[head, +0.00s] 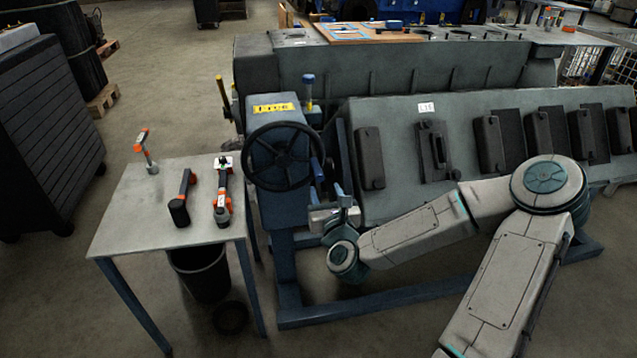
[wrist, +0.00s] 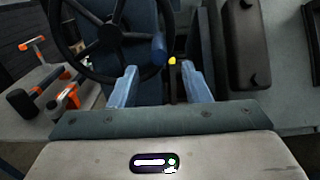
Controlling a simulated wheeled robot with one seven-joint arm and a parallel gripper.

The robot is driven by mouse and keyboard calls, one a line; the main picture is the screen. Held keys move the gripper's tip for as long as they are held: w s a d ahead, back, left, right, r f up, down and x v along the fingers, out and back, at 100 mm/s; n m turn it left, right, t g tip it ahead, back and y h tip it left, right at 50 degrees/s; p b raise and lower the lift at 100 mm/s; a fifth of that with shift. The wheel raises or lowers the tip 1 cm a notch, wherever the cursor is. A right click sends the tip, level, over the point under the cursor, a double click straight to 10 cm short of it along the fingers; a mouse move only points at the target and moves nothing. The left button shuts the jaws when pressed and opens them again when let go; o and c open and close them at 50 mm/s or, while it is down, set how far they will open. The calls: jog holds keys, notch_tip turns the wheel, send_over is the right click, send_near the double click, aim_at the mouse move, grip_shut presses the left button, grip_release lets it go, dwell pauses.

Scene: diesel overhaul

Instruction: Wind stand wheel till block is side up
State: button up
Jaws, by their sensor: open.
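The black stand wheel (head: 282,155) is mounted on the front of the blue stand post (head: 282,208), below a yellow label. It also shows in the wrist view (wrist: 72,34) at the upper left. A blue handle (wrist: 159,47) stands out from the wheel's right rim. My gripper (head: 338,190) is to the right of the wheel, at its lower right.
A dark cabinet (head: 45,130) is at the far left. Open floor lies between cabinet and table.

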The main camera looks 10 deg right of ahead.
aim_at(320, 179)
jog(key=w+b, duration=0.1)
jog(key=w, duration=0.7)
jog(key=shift+w, duration=0.4)
grip_shut()
